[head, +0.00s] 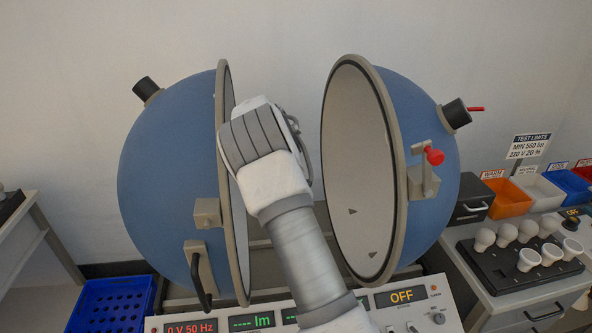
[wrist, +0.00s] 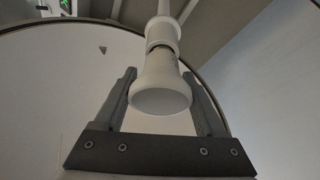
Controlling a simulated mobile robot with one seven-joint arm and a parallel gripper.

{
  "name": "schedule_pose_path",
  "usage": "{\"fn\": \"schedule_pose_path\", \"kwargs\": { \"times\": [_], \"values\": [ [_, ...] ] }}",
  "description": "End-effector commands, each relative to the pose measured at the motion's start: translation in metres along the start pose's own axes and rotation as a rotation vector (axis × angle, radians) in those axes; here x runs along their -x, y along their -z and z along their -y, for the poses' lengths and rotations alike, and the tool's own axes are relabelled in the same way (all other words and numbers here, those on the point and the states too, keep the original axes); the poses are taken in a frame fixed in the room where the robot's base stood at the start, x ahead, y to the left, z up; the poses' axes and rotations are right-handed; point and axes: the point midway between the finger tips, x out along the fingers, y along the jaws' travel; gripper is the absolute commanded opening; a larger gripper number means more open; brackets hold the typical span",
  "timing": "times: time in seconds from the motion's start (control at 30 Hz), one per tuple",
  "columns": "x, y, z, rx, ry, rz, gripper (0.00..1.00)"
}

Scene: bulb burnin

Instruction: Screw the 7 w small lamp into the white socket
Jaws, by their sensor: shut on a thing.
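In the wrist view my gripper (wrist: 158,82) is shut on a white lamp (wrist: 160,97), one grey finger on each side of its flared body. The lamp's wide round face points toward the camera. Past it, in line with it, is the white socket (wrist: 161,32) on a slim post. A narrow dark ring shows between lamp and socket; I cannot tell how deep the lamp's base sits. In the head view my arm reaches between the sphere halves and hides the gripper, lamp and socket.
The left blue half-sphere (head: 165,170) and right half-sphere (head: 425,115) stand open close around my arm. The control panel (head: 455,318) in front reads OFF. At right, several white lamps stand on a dark rack (head: 490,267), near coloured bins (head: 507,198). A blue crate (head: 110,305) is at lower left.

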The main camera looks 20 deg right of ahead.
Motion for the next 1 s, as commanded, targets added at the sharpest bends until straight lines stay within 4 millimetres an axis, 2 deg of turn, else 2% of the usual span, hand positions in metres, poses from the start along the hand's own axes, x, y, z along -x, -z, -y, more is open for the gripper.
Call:
{"fn": "schedule_pose_path", "kwargs": {
  "times": [0.6,0.73,0.97,1.0],
  "values": [
    [-0.0009,0.0005,-0.0083,-0.719,-0.308,0.001,0.17],
    [-0.0025,-0.0002,-0.0093,-0.792,-0.338,0.001,0.17],
    [-0.0035,-0.0003,-0.0098,-0.804,-0.342,0.000,0.17],
    [-0.0035,-0.0001,-0.0098,-0.804,-0.342,-0.001,0.74]
  ]
}}
